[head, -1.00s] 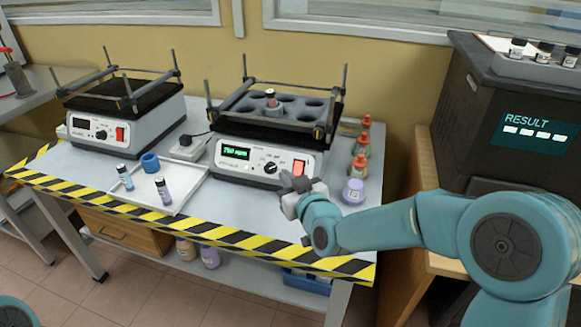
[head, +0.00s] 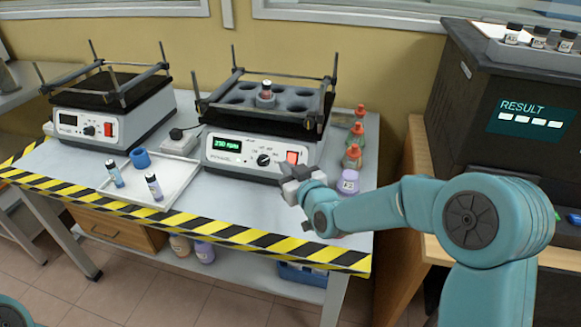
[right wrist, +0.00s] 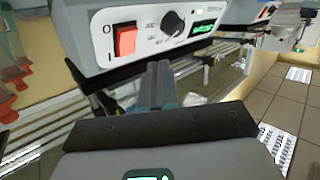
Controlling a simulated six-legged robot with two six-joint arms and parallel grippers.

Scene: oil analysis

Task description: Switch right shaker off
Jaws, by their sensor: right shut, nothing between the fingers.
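The right shaker (head: 262,152) stands on the grey bench with a lit green display (head: 227,146), a black knob (head: 264,160) and a red rocker switch (head: 292,157). Its rack holds one vial (head: 266,89). In the right wrist view the red switch (right wrist: 126,40), marked O and I, and the lit display (right wrist: 203,29) are close in front. My right gripper (head: 287,174) is shut and empty, just below the switch in the head view. In the wrist view its fingertips (right wrist: 161,68) are below the panel, right of the switch; contact cannot be told. My left gripper is not in view.
The left shaker (head: 112,117) stands further left. A white tray (head: 176,184) with two vials and a blue ring is in front. Red-capped bottles (head: 353,156) and a purple bottle (head: 348,183) stand close to the right of my gripper. The dark analyser (head: 480,95) is beyond.

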